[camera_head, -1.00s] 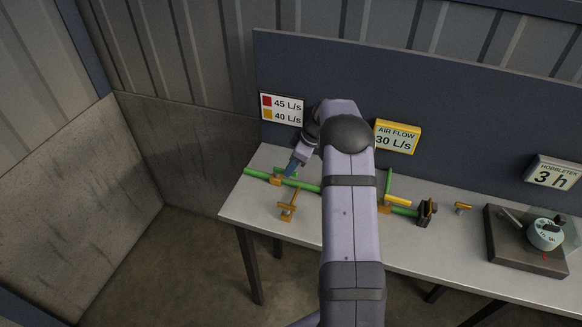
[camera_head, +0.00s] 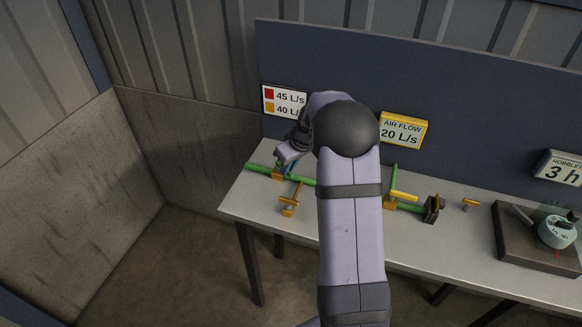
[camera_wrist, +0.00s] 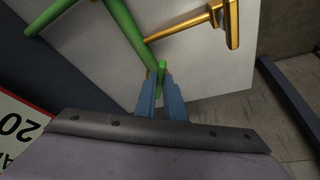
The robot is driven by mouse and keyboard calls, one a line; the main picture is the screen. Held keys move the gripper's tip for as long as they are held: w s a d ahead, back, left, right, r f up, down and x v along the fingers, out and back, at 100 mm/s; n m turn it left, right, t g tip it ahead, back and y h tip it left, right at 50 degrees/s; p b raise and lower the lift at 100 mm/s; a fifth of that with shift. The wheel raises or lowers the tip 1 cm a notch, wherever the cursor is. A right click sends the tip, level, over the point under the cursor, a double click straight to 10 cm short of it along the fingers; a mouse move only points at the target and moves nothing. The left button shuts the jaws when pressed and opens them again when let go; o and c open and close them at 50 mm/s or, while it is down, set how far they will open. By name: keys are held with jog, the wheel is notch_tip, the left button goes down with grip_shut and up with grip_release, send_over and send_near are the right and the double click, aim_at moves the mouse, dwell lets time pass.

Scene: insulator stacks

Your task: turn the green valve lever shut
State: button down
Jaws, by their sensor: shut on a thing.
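The green valve lever (camera_wrist: 162,70) stands between the blue fingertips of my gripper (camera_wrist: 161,82) in the wrist view, and the gripper is shut on it. In the head view my gripper (camera_head: 287,170) is low over the left part of the bench, at the green pipe (camera_head: 260,169). The lever is mostly hidden there behind my gripper. The green pipe also shows in the wrist view (camera_wrist: 124,24). The yellow air flow display (camera_head: 402,130) reads 20 L/s.
A white sign (camera_head: 284,101) with 45 L/s and 40 L/s stands behind. An orange T-handle (camera_head: 291,199) stands in front of the pipe.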

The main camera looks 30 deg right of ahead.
jog(key=m+p, duration=0.1)
jog(key=a+m+h, duration=0.1)
jog(key=m, duration=0.1)
jog(key=shift+a+r+p, duration=0.2)
jog(key=shift+a+p, duration=0.05)
jog(key=shift+p, duration=0.1)
jog(key=shift+w+a+m+h, duration=0.1)
jog(key=shift+a+m+h, duration=0.2)
jog(key=shift+m, duration=0.3)
jog(key=shift+a+m+h, duration=0.15)
jog(key=shift+m+h, duration=0.15)
jog(key=shift+m, duration=0.3)
jog(key=m+b, duration=0.1)
jog(key=a+m, duration=0.1)
jog(key=m+h+b, duration=0.1)
jog(key=shift+w+a+f+b, duration=0.2)
jog(key=shift+w+f+b, duration=0.1)
jog(key=shift+w, duration=0.05)
jog(key=m+b, duration=0.2)
jog(key=m+h+b, duration=0.1)
jog(key=shift+w+a+r+g, duration=0.15)
jog(key=shift+w+a+g, duration=0.15)
jog(key=shift+a+g, duration=0.1)
jog(key=c, duration=1.8)
grip_release()
jog(key=shift+c, duration=0.2)
